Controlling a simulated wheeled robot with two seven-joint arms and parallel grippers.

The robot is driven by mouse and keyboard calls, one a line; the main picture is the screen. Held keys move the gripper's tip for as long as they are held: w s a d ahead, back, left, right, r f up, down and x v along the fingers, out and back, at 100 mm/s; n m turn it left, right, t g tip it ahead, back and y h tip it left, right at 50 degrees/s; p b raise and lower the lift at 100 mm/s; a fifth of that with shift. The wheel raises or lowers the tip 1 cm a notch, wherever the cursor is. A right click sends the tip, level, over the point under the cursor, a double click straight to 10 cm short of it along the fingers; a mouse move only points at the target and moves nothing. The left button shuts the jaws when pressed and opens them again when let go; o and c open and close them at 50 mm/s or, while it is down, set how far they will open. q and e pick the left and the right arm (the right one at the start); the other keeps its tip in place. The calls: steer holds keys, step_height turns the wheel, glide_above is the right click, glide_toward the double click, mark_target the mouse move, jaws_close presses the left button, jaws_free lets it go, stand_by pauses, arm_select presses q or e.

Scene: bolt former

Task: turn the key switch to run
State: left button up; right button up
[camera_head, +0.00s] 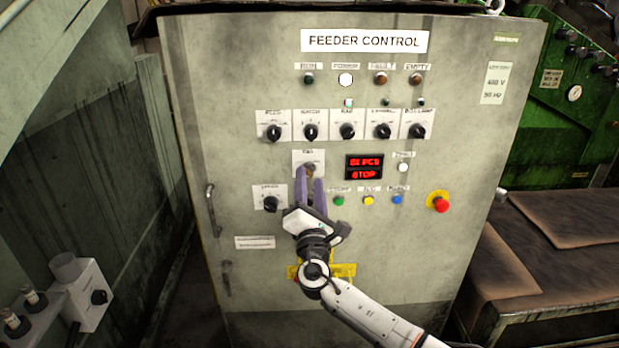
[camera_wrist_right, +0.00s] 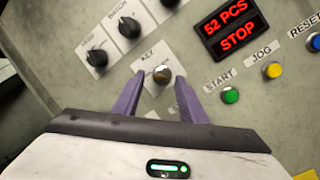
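The key switch (camera_head: 310,168) sits on the feeder control panel under a label plate, left of the red display. In the right wrist view the key switch (camera_wrist_right: 161,73) is a round metal knob on a white plate marked KEY, ahead of the fingertips. My right gripper (camera_head: 309,180) is open, its two purple fingers apart just below the key switch. In the right wrist view the fingers (camera_wrist_right: 154,90) stand to either side of the lower plate, with nothing held between them. Whether they touch the panel I cannot tell. My left gripper is not in view.
The display (camera_head: 365,167) reads 52 PCS and STOP. A row of black knobs (camera_head: 347,131) is above. Green, yellow and blue buttons (camera_head: 368,200) and a red emergency stop (camera_head: 439,202) are to the right. Another black knob (camera_head: 270,203) is left of the gripper.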

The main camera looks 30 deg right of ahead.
steer(key=shift+x, duration=0.85)
jaws_close()
steer(key=shift+f, duration=0.1)
